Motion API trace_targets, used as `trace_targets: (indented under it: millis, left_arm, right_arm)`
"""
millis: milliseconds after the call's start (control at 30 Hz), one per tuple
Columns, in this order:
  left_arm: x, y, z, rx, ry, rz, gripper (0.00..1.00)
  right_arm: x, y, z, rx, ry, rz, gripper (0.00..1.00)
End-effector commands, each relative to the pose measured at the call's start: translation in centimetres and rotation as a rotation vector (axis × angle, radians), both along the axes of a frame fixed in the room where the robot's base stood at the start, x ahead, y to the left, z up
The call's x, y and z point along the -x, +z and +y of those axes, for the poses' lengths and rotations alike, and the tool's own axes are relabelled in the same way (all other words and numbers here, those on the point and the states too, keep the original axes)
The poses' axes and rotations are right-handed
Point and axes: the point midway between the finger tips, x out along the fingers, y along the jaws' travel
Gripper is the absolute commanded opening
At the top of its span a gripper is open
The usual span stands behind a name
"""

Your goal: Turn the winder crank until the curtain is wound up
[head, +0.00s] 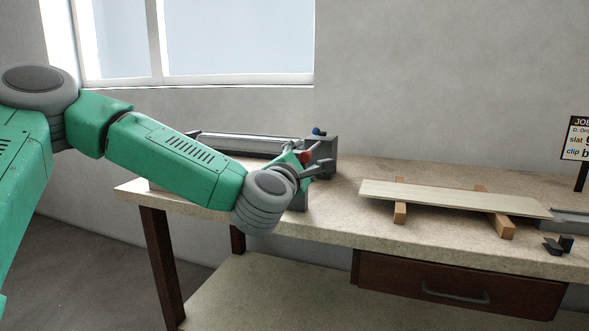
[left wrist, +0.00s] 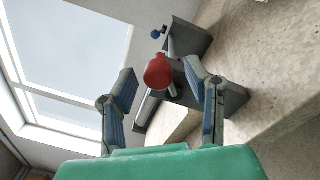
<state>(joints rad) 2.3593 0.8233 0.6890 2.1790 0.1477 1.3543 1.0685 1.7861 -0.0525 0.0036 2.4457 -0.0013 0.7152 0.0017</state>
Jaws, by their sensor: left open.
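The winder (head: 322,150) is a grey metal unit at the left end of the bench, with a long bar or trough (head: 250,143) running left from it. Its crank has a red knob (head: 306,157); a small blue knob (head: 318,131) sits on top of the housing. My left gripper (head: 312,161) is at the crank, open. In the left wrist view the red knob (left wrist: 158,71) shows between the two spread fingers (left wrist: 160,84), with clear gaps on both sides. My arm hides part of the winder. I cannot make out the curtain. My right gripper is out of view.
A pale slat (head: 450,197) lies across two wooden blocks (head: 400,212) on the speckled bench (head: 345,222). Small black clips (head: 558,245) lie at the right front, near a grey tray (head: 570,219) and a sign (head: 577,140). A window (head: 240,38) is behind.

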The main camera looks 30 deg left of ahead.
Motion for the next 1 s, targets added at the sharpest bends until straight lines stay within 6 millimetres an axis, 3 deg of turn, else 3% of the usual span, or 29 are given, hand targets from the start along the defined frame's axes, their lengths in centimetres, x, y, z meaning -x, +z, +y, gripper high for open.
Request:
trace_targets:
  millis: [300, 500, 700, 1000]
  left_arm:
    - [6.3, -0.5, -1.4, 0.003, -0.002, 0.003, 0.43]
    - [9.4, -0.8, -2.1, 0.004, 0.001, 0.005, 0.43]
    - [10.5, -0.8, -2.3, 0.004, 0.002, 0.004, 0.43]
    - [10.5, -0.8, -2.3, 0.004, 0.004, 0.004, 0.43]
  right_arm:
    - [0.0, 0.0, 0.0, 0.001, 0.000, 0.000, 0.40]
    - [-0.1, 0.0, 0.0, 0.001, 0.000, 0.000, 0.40]
    - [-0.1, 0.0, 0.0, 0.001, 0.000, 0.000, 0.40]
    - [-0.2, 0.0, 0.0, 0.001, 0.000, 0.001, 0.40]
